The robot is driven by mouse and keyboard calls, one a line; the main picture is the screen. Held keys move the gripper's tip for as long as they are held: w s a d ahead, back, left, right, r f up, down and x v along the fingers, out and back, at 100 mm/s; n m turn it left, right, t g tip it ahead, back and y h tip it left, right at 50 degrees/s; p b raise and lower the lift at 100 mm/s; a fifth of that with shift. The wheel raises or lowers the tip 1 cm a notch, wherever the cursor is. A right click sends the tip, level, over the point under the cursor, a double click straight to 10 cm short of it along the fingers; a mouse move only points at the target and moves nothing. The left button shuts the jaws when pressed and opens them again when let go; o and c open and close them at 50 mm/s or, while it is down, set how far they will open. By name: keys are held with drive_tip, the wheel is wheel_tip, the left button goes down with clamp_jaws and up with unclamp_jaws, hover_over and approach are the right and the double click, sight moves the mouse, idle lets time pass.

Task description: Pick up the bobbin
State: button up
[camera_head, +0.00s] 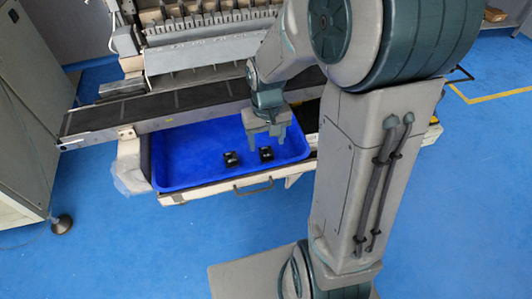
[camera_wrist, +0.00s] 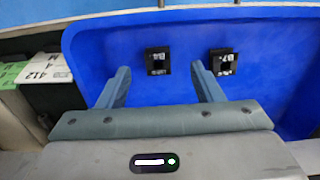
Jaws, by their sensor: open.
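Two small black bobbins lie in the blue tray (camera_head: 190,150). In the head view one bobbin (camera_head: 231,159) is at the left and the other bobbin (camera_head: 266,154) at the right, a small gap apart. The wrist view also shows the left bobbin (camera_wrist: 157,61) and the right bobbin (camera_wrist: 222,62), each with a pale printed mark. My gripper (camera_head: 267,140) is over the tray, just above and behind the bobbins in the head view. Its two fingers are spread with nothing between them. In the wrist view the bobbins lie beyond the fingertips (camera_wrist: 160,70).
A dark conveyor belt (camera_head: 190,98) runs behind the tray, below the winding machine (camera_head: 190,55). The tray sits on a pale drawer with a handle (camera_head: 253,187). A grey cabinet (camera_head: 25,130) stands at the left. Blue floor (camera_head: 130,240) is clear in front.

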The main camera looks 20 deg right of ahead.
sight(267, 155)
drive_tip(key=shift+w+d+f, duration=0.1)
drive_tip(key=shift+w+f, duration=0.1)
drive_tip(key=shift+f, duration=1.5)
drive_tip(key=shift+w+d+f, duration=0.1)
drive_tip(key=shift+w+f, duration=0.1)
drive_tip(key=shift+f, duration=1.5)
drive_tip(key=c, duration=1)
